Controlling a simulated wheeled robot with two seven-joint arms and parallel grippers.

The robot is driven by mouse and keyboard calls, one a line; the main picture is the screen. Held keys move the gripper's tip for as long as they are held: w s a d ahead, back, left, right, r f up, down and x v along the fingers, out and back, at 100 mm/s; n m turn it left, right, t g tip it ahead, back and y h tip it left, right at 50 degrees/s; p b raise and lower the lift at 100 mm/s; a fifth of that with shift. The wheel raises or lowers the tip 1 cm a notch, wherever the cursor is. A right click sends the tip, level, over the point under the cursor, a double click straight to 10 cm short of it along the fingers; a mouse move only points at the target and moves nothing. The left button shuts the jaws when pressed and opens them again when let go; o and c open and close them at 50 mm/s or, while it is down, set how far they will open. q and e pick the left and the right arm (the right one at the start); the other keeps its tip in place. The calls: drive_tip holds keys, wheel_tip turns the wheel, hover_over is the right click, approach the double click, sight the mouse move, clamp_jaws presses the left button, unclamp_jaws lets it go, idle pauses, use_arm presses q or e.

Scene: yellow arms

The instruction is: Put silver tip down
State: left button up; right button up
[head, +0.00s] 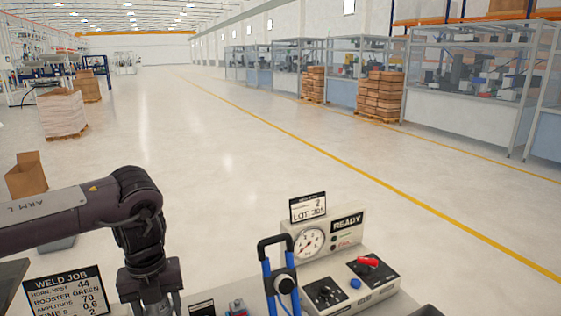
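My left gripper (157,303) points down at the bottom edge of the head view, left of a blue-and-black handled tool (281,284). Its fingertips are cut off or too small to read, so I cannot tell whether it is open or holds something. No silver tip can be clearly made out. A small grey, teal and red item (237,306) shows partly at the bottom edge between the gripper and the tool.
A control box (345,275) with a gauge, knobs and a red switch stands right of the tool. A black "WELD JOB" sign (66,293) stands at the lower left. An open cardboard box (27,176) is beyond my arm. The floor ahead is clear.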

sight(165, 314)
use_arm(q)
drive_tip(key=n, duration=0.2)
drive_tip(key=d+n, duration=0.1)
drive_tip(key=n, duration=0.1)
drive_tip(key=s+f+n, duration=0.1)
drive_tip(key=n, duration=0.2)
drive_tip(key=shift+d, duration=0.2)
drive_tip(key=n, duration=0.4)
drive_tip(key=shift+s+d+f+b, duration=0.25)
drive_tip(key=shift+s+d+b, duration=0.05)
drive_tip(key=shift+s+d, duration=0.05)
drive_tip(key=shift+s+d+f+n+b, duration=0.15)
drive_tip(key=shift+s+d+f+n, duration=0.3)
drive_tip(key=shift+n, duration=2.95)
drive_tip(key=shift+s+d+f+n+b, duration=0.2)
drive_tip(key=shift+s+d+n, duration=0.4)
drive_tip(key=shift+n, duration=2.8)
drive_tip(key=shift+s+d+f+n+b, duration=0.1)
drive_tip(key=shift+s+d+f+n, duration=0.4)
drive_tip(key=shift+n, duration=2.9)
drive_tip(key=shift+r, duration=0.1)
